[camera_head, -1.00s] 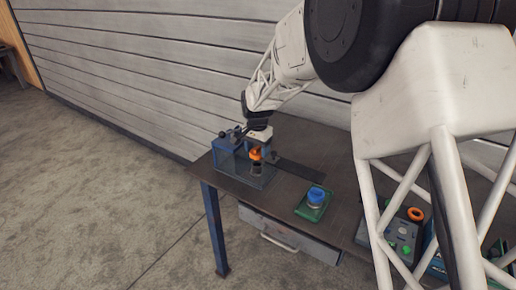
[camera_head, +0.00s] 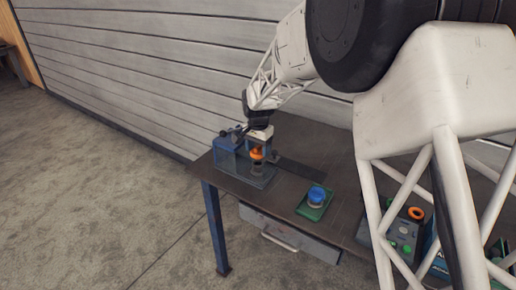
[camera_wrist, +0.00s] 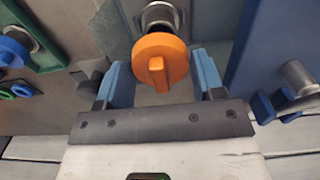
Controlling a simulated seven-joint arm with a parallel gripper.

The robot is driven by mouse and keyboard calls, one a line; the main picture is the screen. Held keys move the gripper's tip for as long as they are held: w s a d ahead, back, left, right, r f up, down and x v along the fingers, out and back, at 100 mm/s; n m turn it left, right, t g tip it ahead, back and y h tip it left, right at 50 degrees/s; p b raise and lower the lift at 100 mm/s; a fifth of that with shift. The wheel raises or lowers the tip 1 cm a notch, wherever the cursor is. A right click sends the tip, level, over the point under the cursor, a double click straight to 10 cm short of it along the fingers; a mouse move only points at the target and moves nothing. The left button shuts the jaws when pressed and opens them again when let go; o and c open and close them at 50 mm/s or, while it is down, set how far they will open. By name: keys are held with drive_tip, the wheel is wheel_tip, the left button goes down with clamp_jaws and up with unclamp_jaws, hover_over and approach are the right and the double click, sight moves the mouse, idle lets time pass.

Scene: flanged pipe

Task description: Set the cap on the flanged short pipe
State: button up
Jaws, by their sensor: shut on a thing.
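The orange cap (camera_wrist: 160,60) is round with a raised bar on its top. It is between the blue fingers of my gripper (camera_wrist: 162,85), which is shut on it. In the head view the cap (camera_head: 257,154) shows as a small orange spot under my gripper (camera_head: 259,145). The grey metal pipe (camera_wrist: 160,14) shows just beyond the cap in the wrist view, partly hidden by it. In the head view the pipe (camera_head: 257,171) stands below the cap, inside the blue fixture (camera_head: 228,160). I cannot tell whether cap and pipe touch.
A green tray (camera_head: 306,211) with a blue round part (camera_head: 317,194) is right of the fixture on the dark table (camera_head: 285,188). A control box (camera_head: 405,232) with an orange ring (camera_head: 416,214) is farther right. Blue fixture walls (camera_wrist: 262,45) stand close beside my gripper.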

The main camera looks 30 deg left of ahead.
sight(258, 162)
drive_tip(key=shift+f, duration=0.2)
drive_tip(key=shift+f, duration=1.25)
drive_tip(key=shift+f, duration=0.75)
idle(0.8)
drive_tip(key=o, duration=1)
drive_tip(key=shift+c, duration=0.2)
drive_tip(key=shift+c, duration=1.2)
